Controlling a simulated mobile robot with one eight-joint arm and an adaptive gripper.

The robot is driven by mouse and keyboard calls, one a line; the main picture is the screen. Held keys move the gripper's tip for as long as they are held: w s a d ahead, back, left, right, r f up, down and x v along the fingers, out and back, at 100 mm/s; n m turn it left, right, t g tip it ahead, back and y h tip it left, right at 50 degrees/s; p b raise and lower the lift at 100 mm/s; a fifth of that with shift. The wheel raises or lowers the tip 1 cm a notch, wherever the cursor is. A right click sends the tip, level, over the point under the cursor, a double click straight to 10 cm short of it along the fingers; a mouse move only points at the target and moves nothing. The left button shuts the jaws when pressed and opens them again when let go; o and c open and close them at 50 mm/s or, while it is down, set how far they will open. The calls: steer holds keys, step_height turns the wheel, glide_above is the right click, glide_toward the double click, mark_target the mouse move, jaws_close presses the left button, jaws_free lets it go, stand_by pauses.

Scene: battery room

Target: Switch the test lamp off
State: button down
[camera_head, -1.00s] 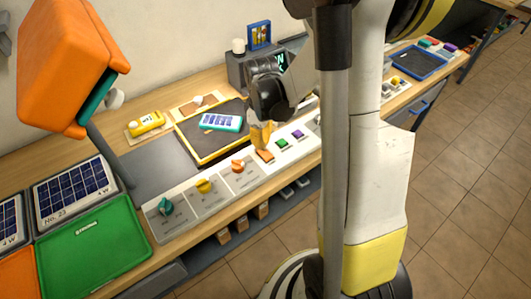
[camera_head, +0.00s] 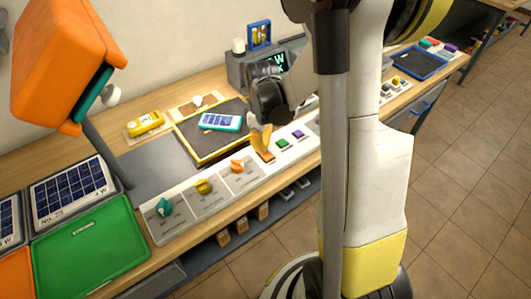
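An orange lamp-like head (camera_head: 62,55) on a dark post fills the upper left; whether it is lit does not show. A pale control panel (camera_head: 190,228) runs along the bench front. It carries a teal knob (camera_head: 164,207), a yellow knob (camera_head: 204,187), an orange knob (camera_head: 238,166), an orange button (camera_head: 267,157), a green button (camera_head: 282,145) and a purple button (camera_head: 298,135). Their labels are too small to read. My gripper (camera_head: 262,148) points down just over the orange button, its yellow fingertips close together. Whether they touch it, or are fully shut, I cannot tell.
A black board with a yellow rim (camera_head: 180,137) holds a teal-edged device (camera_head: 220,121) behind the panel. A yellow meter (camera_head: 146,122) lies left of it. A green tray (camera_head: 90,248) and solar panels (camera_head: 72,190) are at left. A grey screen unit (camera_head: 238,70) stands behind my gripper.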

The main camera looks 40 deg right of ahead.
steer(key=shift+f, duration=0.3)
steer(key=shift+r, duration=0.15)
steer(key=shift+r+p, duration=2.35)
steer(key=shift+r, duration=1.1)
steer(key=s+a+r+m+t+b, duration=0.4)
steer(key=s+a+r+m+t, duration=0.2)
steer(key=s+a+r, duration=0.4)
steer(key=a+r+t, duration=0.1)
steer(key=a, duration=0.2)
steer(key=shift+s+a+r, duration=0.25)
steer(key=shift+s, duration=0.15)
